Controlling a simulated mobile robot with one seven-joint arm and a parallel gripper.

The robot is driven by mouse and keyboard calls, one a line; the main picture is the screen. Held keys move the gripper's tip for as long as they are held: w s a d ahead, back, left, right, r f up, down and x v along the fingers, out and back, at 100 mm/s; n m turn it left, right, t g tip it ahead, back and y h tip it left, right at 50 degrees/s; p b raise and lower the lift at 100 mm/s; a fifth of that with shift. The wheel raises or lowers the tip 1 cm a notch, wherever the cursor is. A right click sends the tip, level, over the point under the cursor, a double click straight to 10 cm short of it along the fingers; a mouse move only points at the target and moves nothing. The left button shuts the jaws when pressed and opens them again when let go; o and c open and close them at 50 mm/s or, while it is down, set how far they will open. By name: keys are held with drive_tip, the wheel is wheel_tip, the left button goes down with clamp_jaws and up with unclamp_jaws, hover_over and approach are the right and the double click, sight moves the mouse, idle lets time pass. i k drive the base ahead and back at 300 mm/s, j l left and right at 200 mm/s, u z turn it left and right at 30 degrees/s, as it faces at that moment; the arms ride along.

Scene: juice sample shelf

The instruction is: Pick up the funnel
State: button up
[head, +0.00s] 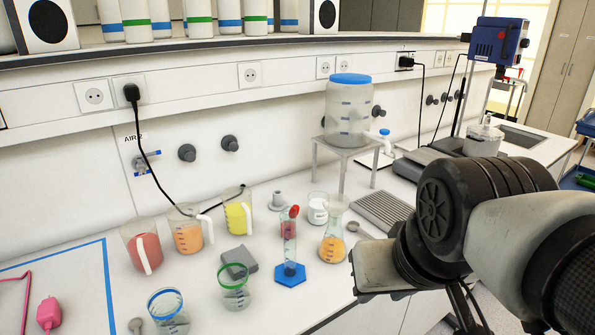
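I cannot make out a funnel with certainty in the head view. A small red piece (294,211) sits at the top of a clear measuring cylinder (289,245) with a blue six-sided foot. A small grey flanged piece (277,199) stands behind it, near the yellow jug. A glass flask (333,244) with orange liquid stands to the cylinder's right. My gripper (366,268) shows only as a grey part at the end of my arm, to the right of the flask in the picture. Its fingertips are not clearly seen, and nothing held shows.
Red (143,248), orange (188,236) and yellow (238,217) jugs stand left. A grey block (238,262), a green-rimmed beaker (235,296) and a blue-rimmed beaker (168,317) are in front. A blue-lidded tank (350,106) stands on a raised stand behind.

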sight(337, 203)
drive_tip(key=l+u, duration=0.45)
drive_tip(key=l, duration=0.3)
drive_tip(key=i+l+u, duration=0.55)
drive_tip(key=l, duration=0.2)
drive_tip(key=k+j, duration=0.05)
drive_tip(key=k, duration=0.05)
